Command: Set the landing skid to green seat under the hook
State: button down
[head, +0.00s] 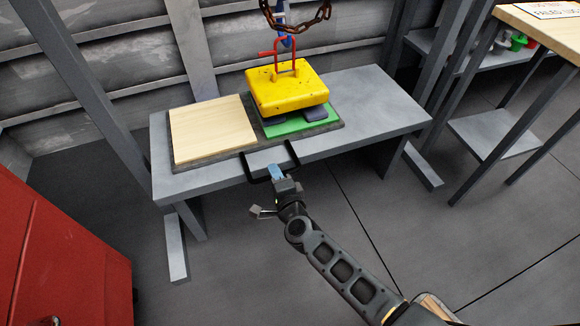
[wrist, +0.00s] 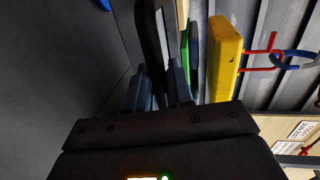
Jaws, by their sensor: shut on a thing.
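The landing skid is a dark flat board (head: 250,139) on a grey bench. Its left half carries a pale wooden pad (head: 213,129) and its right half a green seat (head: 306,127) with dark blocks on it. A black handle (head: 292,154) sticks out from its front edge. My gripper (head: 275,172) is shut on this handle, which also shows between the fingers in the wrist view (wrist: 150,40). A yellow block (head: 288,92) with a red loop (head: 285,58) is over the green seat, under the blue hook (head: 286,40). I cannot tell whether the block touches the seat.
The grey bench (head: 375,105) is bare to the right of the skid. A rusty chain (head: 296,20) hangs above. A red cabinet (head: 60,250) stands at the lower left. A wooden-topped table (head: 545,28) stands at the right.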

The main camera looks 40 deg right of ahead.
jog(key=shift+w+a, duration=0.25)
jog(key=shift+a, duration=1.1)
jog(key=c, duration=1.2)
grip_release()
jog(key=shift+o, duration=0.2)
jog(key=shift+s+p, duration=0.15)
jog(key=shift+p, duration=0.2)
jog(key=p+v, duration=0.2)
jog(key=v, duration=0.5)
jog(key=shift+s, duration=0.15)
